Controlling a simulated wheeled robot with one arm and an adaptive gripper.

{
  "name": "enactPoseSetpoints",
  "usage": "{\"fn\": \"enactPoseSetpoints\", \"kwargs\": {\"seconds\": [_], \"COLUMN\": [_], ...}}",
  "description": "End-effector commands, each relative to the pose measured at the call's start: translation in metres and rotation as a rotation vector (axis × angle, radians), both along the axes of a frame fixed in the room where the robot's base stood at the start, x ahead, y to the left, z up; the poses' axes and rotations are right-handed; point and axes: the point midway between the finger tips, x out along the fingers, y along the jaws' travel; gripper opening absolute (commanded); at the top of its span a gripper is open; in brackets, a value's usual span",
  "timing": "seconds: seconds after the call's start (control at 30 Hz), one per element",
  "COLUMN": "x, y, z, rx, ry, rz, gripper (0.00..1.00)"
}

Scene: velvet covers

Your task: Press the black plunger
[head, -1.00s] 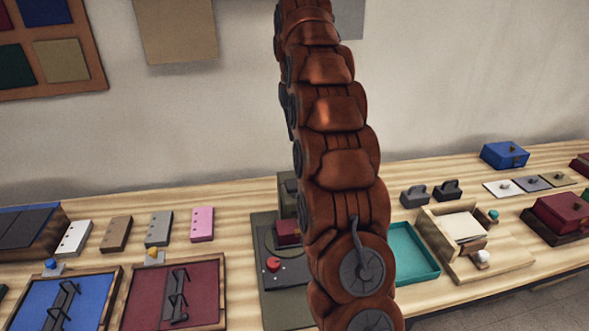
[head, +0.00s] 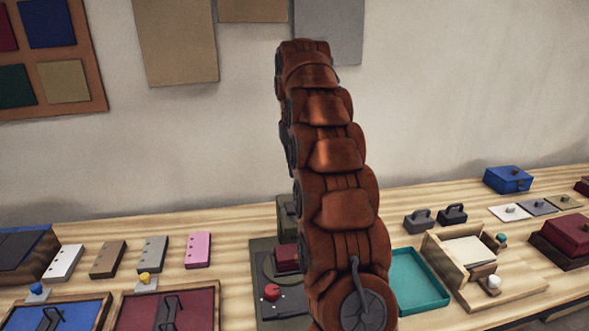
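I cannot make out a plunger that is clearly black. A dark olive panel (head: 263,250) stands mid-table, partly hidden behind my arm. It carries a red round knob (head: 271,292), a dark red block (head: 286,258) and small light spots. A wooden box (head: 440,262) to the right has a teal knob (head: 501,238) and a white knob (head: 494,282). A grey handled block (head: 418,223) and a black handled block (head: 453,214) sit behind it. My brown arm rises in the middle of the head view; my gripper is not visible.
A teal tray (head: 418,283) lies right of my arm. Blue (head: 60,318) and dark red (head: 190,312) trays are at the lower left, with several small plates behind. A blue box (head: 508,180) and a dark red box (head: 568,232) stand at the right.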

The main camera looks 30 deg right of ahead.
Motion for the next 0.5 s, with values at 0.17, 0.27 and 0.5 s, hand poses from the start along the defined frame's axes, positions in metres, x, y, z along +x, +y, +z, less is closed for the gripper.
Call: {"fn": "enactPoseSetpoints", "kwargs": {"seconds": [0.17,0.27,0.5], "x": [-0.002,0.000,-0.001], "y": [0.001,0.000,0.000], "z": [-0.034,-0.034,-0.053], "rx": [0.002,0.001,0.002], "ry": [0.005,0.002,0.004], "rz": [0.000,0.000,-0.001], "gripper": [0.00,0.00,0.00]}}
